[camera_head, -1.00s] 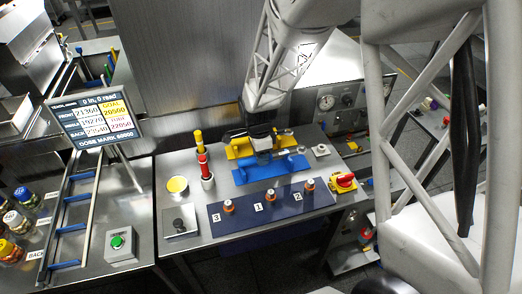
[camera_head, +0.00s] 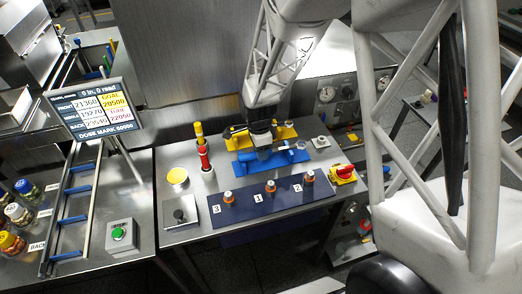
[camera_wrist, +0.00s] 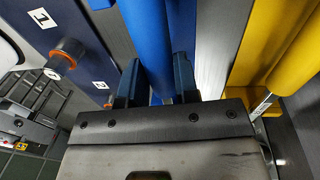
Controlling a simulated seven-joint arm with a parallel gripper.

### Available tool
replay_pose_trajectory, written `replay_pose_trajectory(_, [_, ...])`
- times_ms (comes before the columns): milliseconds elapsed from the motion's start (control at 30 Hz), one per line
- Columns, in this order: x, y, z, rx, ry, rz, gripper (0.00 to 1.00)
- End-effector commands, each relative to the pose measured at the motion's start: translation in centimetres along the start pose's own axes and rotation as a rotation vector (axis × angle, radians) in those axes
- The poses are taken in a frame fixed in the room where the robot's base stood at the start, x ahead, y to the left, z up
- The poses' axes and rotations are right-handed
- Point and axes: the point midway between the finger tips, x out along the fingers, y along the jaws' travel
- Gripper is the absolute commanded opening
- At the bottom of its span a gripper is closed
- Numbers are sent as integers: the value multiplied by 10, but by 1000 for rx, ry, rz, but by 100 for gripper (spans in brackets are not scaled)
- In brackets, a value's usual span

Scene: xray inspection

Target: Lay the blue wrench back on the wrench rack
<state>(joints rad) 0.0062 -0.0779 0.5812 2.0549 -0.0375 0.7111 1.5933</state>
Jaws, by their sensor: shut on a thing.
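The blue wrench (camera_head: 284,157) lies across the blue rack area on the steel table, in front of the yellow pieces. My gripper (camera_head: 264,148) comes down over it from above and is shut on it. In the wrist view the blue wrench (camera_wrist: 147,40) runs between the two dark fingers of my gripper (camera_wrist: 155,85). A blue support (camera_head: 246,171) shows under or beside the wrench in the head view. Wrench and support share one colour, so I cannot tell whether they touch.
Yellow pieces (camera_head: 286,131) lie just behind the wrench and close beside it in the wrist view (camera_wrist: 290,50). A dark blue panel with numbered knobs (camera_head: 250,206) lies in front. A red cylinder (camera_head: 203,155) stands left; a red-and-yellow switch (camera_head: 344,171) sits right.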

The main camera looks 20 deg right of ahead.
Motion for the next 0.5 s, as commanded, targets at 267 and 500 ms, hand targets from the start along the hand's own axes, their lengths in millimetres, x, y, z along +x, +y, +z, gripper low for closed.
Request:
replay_pose_trajectory(267, [3,0,0,0,0,0,33])
replay_pose_trajectory(500, [3,0,0,0,0,0,58])
